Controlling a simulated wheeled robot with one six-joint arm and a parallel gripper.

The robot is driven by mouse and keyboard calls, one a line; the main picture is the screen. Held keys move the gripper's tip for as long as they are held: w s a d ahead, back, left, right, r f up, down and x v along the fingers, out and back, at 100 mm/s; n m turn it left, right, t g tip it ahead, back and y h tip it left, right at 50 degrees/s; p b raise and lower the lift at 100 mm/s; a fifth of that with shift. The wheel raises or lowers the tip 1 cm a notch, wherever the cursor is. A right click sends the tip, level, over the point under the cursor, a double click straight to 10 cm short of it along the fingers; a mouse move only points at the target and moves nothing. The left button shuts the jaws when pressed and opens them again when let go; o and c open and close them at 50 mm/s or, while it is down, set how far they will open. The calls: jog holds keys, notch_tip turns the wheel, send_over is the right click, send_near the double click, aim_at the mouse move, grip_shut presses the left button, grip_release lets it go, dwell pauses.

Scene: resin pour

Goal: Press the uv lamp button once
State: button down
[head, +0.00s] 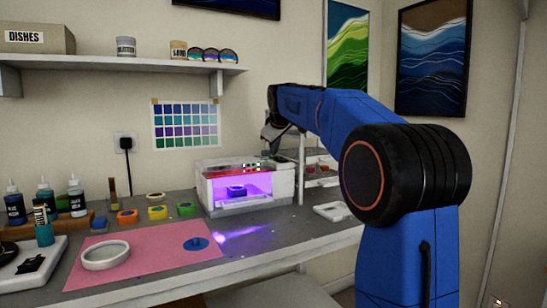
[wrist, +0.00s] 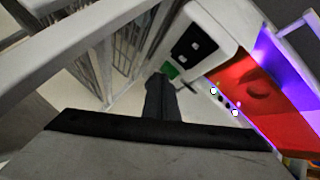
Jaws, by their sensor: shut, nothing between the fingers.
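The uv lamp (head: 215,171) is a white box on the bench with a window in its front. Purple light glows inside it, over a small dark piece (head: 236,190). In the wrist view, the lamp's white casing (wrist: 205,22) has a black panel with small white marks and a green patch (wrist: 170,70), probably the button. My gripper (wrist: 160,82) is shut and empty, its tips just below the green patch in the picture. I cannot tell if they touch it. In the head view, my arm reaches over to the lamp's back right.
A pink mat (head: 140,262) with a white ring dish (head: 105,255) lies left on the bench. Bottles and coloured molds stand behind it. A white rack (head: 318,160) stands close to the lamp's right. A shelf (head: 120,70) hangs above.

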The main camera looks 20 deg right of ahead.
aim_at(274, 157)
jog(key=shift+r, duration=0.8)
jog(key=shift+r, duration=0.1)
notch_tip(274, 157, up, 5)
jog(key=shift+f, duration=0.1)
dwell(0.6)
jog(key=shift+s, duration=0.1)
dwell(0.5)
